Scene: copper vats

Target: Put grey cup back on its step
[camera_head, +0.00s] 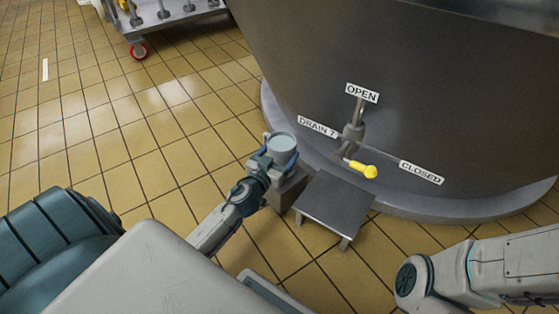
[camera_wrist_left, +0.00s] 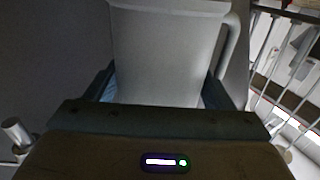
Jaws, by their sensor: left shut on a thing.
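The grey cup (camera_head: 282,142) is upright in the head view, with a pale grey-blue surface inside its rim. My left gripper (camera_head: 275,158) is shut on the cup, its fingers on either side. In the left wrist view the cup (camera_wrist_left: 165,60) fills the middle between the fingers, with its handle at the right. A small brownish block-like step (camera_head: 287,192) is below and just right of the gripper, partly hidden by it. I cannot tell whether the cup touches anything below. My right gripper is out of view; only its arm shows.
A low grey metal stand (camera_head: 335,208) is right of the block. Behind it is a large vat (camera_head: 430,100) on a round plinth, with a yellow-handled drain valve (camera_head: 362,168). A wheeled trolley (camera_head: 165,15) is at the back left. Tiled floor on the left is clear.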

